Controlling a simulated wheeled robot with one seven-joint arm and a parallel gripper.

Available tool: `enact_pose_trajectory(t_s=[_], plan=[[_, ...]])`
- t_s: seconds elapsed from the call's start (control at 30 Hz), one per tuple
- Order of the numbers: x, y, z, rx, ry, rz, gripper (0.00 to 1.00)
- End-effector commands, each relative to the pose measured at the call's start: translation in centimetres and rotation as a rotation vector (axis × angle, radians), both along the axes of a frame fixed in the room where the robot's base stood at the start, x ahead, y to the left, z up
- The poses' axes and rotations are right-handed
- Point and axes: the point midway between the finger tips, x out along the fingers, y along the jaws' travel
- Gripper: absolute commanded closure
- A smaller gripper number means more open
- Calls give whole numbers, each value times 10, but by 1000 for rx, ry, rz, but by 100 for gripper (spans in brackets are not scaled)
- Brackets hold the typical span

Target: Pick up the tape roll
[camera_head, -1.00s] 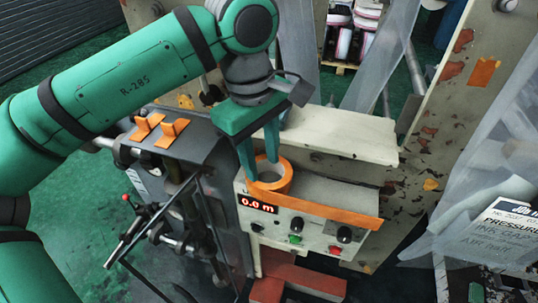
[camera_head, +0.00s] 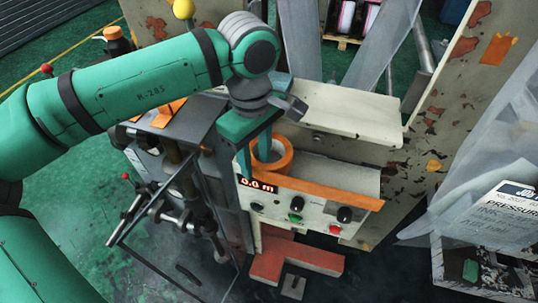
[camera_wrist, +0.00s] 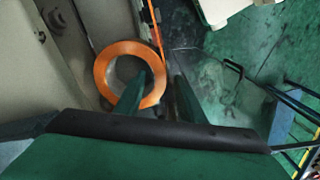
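The orange tape roll (camera_head: 283,163) lies flat on top of a beige control box with a red digit display, behind an orange strip at its front edge. It also shows in the wrist view as an orange ring (camera_wrist: 103,67). My green gripper (camera_head: 255,165) points down at the roll's left side. In the wrist view my gripper (camera_wrist: 163,78) straddles the ring's wall: one finger is in the roll's hole, the other outside it. A gap shows between the outer finger and the ring. The gripper looks open. The lower fingertips are partly hidden in the head view.
The control box (camera_head: 320,208) has knobs and buttons on its front. A beige ledge (camera_head: 350,115) stands behind it. A grey cabinet with black rods is at the left. Translucent plastic sheeting (camera_head: 480,200) and a labelled box (camera_head: 495,222) are at the right.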

Motion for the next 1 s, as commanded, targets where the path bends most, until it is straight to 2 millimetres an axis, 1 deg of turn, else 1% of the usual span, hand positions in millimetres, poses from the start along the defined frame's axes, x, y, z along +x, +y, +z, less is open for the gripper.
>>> enact_pose_trajectory(t_s=[0.03, 0.13, 0.4, 0.43, 0.47, 0.5, 0.57, 0.87, 1.0], plan=[[-1, 1, -7, 1, 2, 0, 64], [0, 1, -14, 0, 0, 1, 64], [0, 0, -17, 0, 0, 0, 64], [0, 0, -17, 0, 0, 0, 69], [0, 0, -17, 0, 0, 0, 76], [0, 1, -17, 0, 0, 1, 86], [0, 1, -17, 0, 0, 2, 100], [0, 2, -16, -1, -1, 4, 100], [0, 2, -13, -1, -2, 5, 100]])
